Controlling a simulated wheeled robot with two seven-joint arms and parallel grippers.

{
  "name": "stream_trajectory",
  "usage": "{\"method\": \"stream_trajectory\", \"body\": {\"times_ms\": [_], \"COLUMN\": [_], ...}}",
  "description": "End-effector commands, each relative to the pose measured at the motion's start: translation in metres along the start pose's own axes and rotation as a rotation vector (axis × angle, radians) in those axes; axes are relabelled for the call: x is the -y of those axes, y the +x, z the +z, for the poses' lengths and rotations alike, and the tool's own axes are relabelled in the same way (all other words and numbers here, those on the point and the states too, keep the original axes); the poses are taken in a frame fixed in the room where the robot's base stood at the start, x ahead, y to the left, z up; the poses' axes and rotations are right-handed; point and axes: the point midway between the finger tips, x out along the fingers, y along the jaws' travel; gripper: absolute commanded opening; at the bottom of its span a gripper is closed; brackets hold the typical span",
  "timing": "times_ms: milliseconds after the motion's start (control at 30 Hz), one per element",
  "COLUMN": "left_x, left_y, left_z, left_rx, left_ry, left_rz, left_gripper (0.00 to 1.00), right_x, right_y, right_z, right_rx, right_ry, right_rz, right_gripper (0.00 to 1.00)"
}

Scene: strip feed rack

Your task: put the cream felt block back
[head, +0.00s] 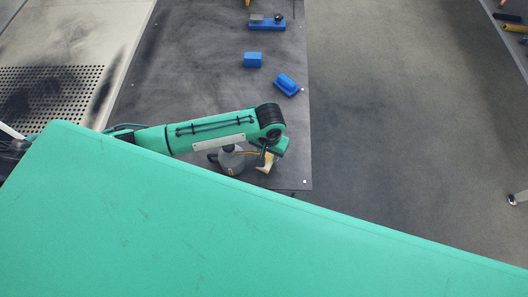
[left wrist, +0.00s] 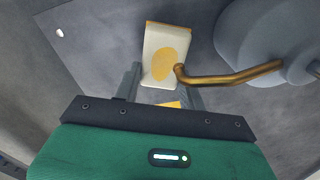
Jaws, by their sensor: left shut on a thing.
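The cream felt block (head: 265,164) is held in my left gripper (head: 268,154), at the near right part of the dark grey table. In the left wrist view the block (left wrist: 166,54) is pale with a yellow oval patch and orange edges, and sits at the tips of the gripper's two fingers (left wrist: 163,84). My left gripper is shut on it. The head view does not show clearly whether the block touches the table. My right gripper is not in view.
A grey round pot (head: 231,158) stands just left of the block; its brass spout (left wrist: 230,78) reaches close to the block. A blue block (head: 253,60), a tilted blue piece (head: 287,85) and a blue holder (head: 267,24) lie farther back. The table's right edge is close by.

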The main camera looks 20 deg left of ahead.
Motion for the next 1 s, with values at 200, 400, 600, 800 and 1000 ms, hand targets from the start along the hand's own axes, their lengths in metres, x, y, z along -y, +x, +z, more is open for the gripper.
{"method": "stream_trajectory", "body": {"times_ms": [200, 400, 600, 800, 1000], "left_x": [0.013, 0.013, 0.013, 0.014, 0.015], "left_y": [0.013, 0.015, 0.019, 0.027, 0.031], "left_z": [0.006, 0.005, 0.006, 0.007, 0.009], "left_rx": [0.000, -0.001, 0.000, 0.002, 0.007], "left_ry": [0.000, 0.000, 0.000, 0.000, 0.000], "left_rz": [0.000, 0.000, -0.002, -0.004, -0.007], "left_gripper": [0.16, 0.16, 0.16, 0.16, 0.52], "right_x": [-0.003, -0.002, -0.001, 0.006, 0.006], "right_y": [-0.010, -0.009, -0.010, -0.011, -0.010], "right_z": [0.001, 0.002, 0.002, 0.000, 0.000], "right_rx": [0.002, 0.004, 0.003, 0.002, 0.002], "right_ry": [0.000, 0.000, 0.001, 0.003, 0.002], "right_rz": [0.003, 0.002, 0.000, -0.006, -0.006], "right_gripper": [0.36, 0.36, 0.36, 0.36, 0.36]}}
